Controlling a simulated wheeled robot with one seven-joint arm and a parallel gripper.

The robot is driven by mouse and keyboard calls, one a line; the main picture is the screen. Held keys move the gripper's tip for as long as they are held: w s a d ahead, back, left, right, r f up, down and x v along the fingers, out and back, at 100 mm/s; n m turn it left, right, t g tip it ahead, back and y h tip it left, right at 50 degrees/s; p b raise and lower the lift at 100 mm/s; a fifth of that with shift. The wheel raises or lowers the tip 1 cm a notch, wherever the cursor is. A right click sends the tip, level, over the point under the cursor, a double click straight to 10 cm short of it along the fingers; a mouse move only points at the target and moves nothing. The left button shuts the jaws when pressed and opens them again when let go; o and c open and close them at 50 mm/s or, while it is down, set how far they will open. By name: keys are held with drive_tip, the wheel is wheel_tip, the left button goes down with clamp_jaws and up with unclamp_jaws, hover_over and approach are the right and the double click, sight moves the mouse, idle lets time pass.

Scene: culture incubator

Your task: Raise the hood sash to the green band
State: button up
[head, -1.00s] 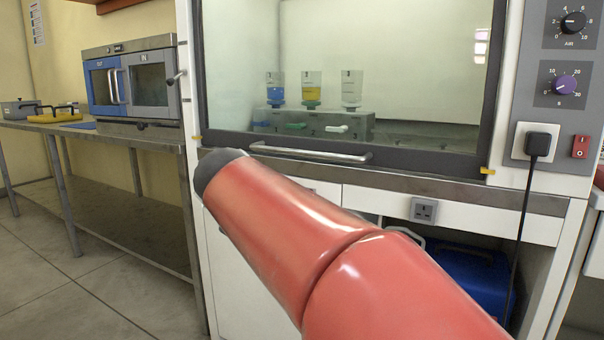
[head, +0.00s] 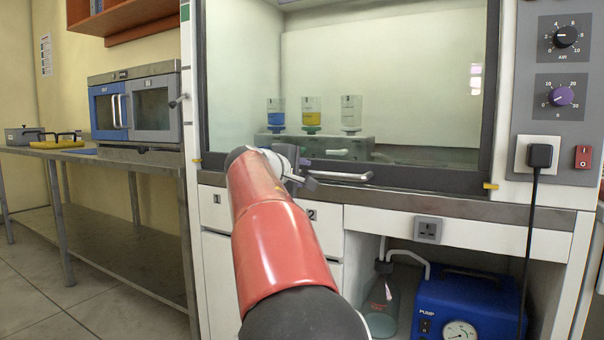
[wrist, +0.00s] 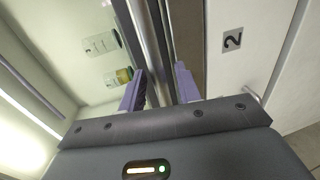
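The hood sash is a glass pane in a dark frame (head: 420,176), standing low with its bottom rail by the grey sill. Its metal handle (head: 340,176) runs along the bottom rail; my arm hides its left part. A green band (head: 185,13) shows on the left post, near the top edge of the head view. My gripper (head: 308,172) is at the handle, partly hidden by my arm. In the wrist view its two purple fingers (wrist: 160,90) are apart, with long metal bars of the sash front running between them. I cannot tell whether they touch the handle.
Yellow marks (head: 490,186) sit beside the sash bottom. Bottles (head: 312,112) stand on a grey rack behind the glass. Numbered drawers (head: 215,212) and a blue pump (head: 468,300) are below the sill. A steel bench (head: 100,155) with an oven (head: 135,105) stands left.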

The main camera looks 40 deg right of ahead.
drive_tip(key=shift+w+d, duration=0.1)
drive_tip(key=shift+d, duration=0.1)
drive_tip(key=shift+c, duration=0.2)
drive_tip(key=shift+f, duration=0.1)
clamp_jaws()
